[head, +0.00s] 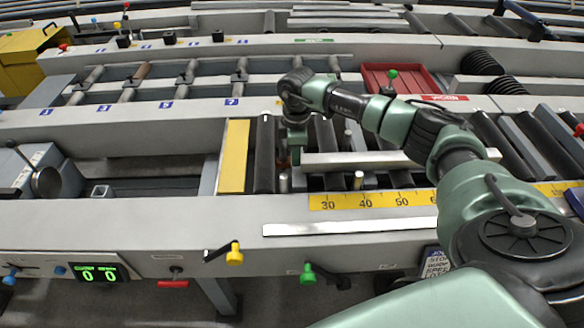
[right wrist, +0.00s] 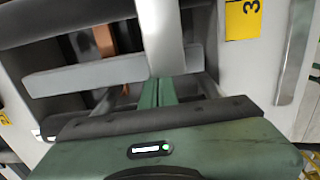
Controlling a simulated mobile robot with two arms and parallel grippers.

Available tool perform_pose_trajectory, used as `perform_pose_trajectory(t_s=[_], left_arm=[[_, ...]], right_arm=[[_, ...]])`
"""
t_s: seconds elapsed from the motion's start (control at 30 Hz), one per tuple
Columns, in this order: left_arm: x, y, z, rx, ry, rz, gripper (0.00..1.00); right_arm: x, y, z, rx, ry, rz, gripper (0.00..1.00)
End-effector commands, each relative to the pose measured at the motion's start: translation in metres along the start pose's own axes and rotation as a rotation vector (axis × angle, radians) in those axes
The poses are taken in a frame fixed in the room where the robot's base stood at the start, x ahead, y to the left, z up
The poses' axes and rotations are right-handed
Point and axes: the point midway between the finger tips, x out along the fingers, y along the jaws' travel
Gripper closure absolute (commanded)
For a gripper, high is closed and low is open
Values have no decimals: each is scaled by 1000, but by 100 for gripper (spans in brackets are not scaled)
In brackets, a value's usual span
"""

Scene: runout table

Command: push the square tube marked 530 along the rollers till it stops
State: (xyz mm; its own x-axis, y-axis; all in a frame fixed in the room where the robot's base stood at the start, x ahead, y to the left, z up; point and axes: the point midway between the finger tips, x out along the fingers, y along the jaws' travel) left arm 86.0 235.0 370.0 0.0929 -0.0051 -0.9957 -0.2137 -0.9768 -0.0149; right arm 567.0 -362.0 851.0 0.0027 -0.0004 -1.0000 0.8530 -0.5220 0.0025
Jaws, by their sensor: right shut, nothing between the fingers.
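A light grey square tube (head: 400,159) lies lengthwise along the dark rollers in the head view, behind the yellow scale. In the right wrist view the tube (right wrist: 158,30) runs up from my fingertips. No 530 mark can be read on it. My right gripper (head: 296,155) points down at the tube's left end. Its green fingers (right wrist: 165,92) are shut with nothing between them. They meet the tube's end in the wrist view, but I cannot tell whether they touch. My left gripper is not in view.
A yellow plate (head: 234,155) lies left of the rollers. The yellow scale (head: 385,199) and a pale flat strip (head: 350,227) lie along the front rail. Small upright pins (head: 358,180) stand by the tube. A red tray (head: 405,78) is behind.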

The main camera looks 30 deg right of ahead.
Motion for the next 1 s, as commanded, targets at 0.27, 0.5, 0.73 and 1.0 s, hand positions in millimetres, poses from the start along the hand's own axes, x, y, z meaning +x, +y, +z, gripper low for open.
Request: perform_pose_trajectory(t_s=[0.27,0.5,0.73,1.0], left_arm=[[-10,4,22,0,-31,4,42],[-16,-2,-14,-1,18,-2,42],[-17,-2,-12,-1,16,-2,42],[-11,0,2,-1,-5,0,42]], right_arm=[[-2,6,48,6,-5,-1,100],[-1,5,109,8,-10,-3,100],[-1,5,178,8,-10,-2,100],[0,4,259,9,-11,-3,100]])
